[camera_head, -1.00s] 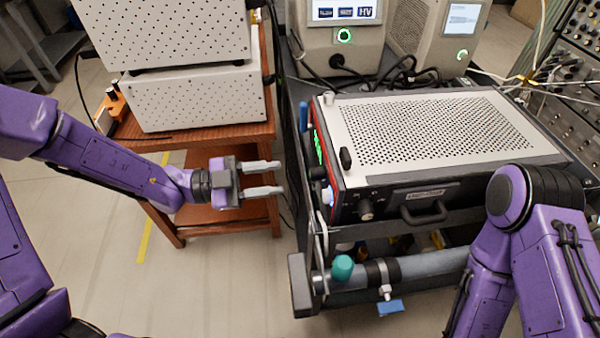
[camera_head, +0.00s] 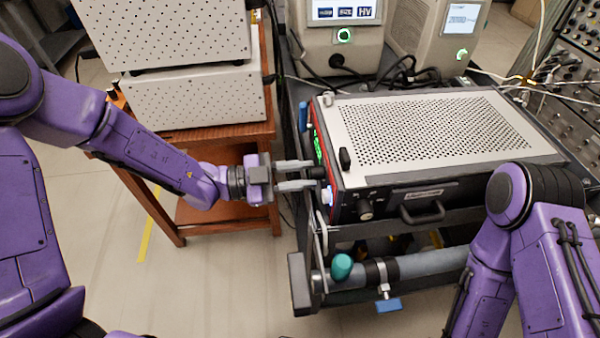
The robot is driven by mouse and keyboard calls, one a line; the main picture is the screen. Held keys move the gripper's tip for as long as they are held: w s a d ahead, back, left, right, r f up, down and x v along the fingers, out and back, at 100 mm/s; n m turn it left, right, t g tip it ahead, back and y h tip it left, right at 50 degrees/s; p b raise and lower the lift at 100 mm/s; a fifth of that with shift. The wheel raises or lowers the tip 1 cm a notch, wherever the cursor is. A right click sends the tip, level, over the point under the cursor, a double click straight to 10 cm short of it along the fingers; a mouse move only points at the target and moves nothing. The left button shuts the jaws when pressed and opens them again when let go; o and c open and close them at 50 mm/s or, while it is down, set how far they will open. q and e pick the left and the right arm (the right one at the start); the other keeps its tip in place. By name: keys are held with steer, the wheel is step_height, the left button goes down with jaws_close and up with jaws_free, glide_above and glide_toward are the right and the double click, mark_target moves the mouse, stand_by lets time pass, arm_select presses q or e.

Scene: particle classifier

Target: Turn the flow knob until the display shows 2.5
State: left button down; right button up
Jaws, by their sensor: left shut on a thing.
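The particle classifier (camera_head: 435,135) is a box with a perforated light top and a red-edged front panel on its left side. A strip of green display (camera_head: 317,148) shows on that panel at a steep angle, and its digits cannot be read. A black knob (camera_head: 318,172) sticks out of the panel below the display. My left gripper (camera_head: 312,174) reaches in from the left, with its two grey fingers shut on this knob. The fingers partly hide the knob. My right arm is at the lower right, and its gripper is out of view.
The classifier stands on a dark cart with a pipe and a teal knob (camera_head: 341,266) below. A blue-white lit button (camera_head: 327,196) sits just under my left fingers. A wooden cart (camera_head: 190,140) with white boxes stands left. Two instruments with screens stand behind.

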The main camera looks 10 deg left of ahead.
arm_select(q)
steer(key=shift+r+n+p, duration=0.1)
steer(key=shift+n+p, duration=1.85)
steer(key=shift+n, duration=1.35)
steer(key=c, duration=1.1)
jaws_free()
steer(key=b+v, duration=0.1)
steer(key=v, duration=0.9)
steer(key=shift+s+a, duration=0.1)
steer(key=shift+a, duration=0.2)
